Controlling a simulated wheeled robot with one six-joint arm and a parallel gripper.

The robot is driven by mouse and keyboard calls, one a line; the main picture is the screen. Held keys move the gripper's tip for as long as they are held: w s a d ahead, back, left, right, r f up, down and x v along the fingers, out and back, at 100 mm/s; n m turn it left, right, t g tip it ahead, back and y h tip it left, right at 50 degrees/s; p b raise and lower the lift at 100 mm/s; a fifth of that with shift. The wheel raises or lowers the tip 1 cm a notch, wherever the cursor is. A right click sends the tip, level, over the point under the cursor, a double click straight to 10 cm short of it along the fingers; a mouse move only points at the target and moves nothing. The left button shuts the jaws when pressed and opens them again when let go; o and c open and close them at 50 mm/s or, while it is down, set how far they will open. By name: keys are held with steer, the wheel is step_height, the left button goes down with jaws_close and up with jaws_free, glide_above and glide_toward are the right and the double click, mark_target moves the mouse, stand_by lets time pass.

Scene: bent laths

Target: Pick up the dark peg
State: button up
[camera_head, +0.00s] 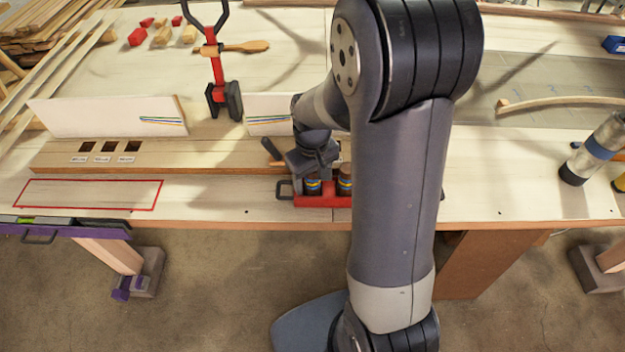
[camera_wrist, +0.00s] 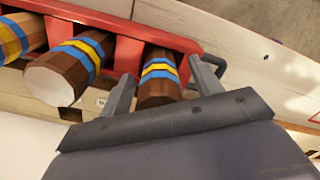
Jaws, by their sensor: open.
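A dark brown peg (camera_wrist: 160,90) with blue and yellow bands stands in a red rack (camera_wrist: 190,44), at the end by the rack's grey handle. In the wrist view my gripper (camera_wrist: 163,72) is open, with one finger on each side of this peg. I cannot tell whether the fingers touch it. A brown peg (camera_wrist: 72,66) with a pale end face and a lighter wood peg (camera_wrist: 20,36) stand beside it in the rack. In the head view the dark peg (camera_head: 312,187) shows under my gripper (camera_head: 309,172), and my arm hides the rack's right part.
A wooden strip (camera_head: 200,157) with several square holes lies left of the rack, behind a red outlined rectangle (camera_head: 90,194). A white board (camera_head: 105,117) and a red and black clamp (camera_head: 222,95) stand behind.

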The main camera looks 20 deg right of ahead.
steer(key=c, duration=1.1)
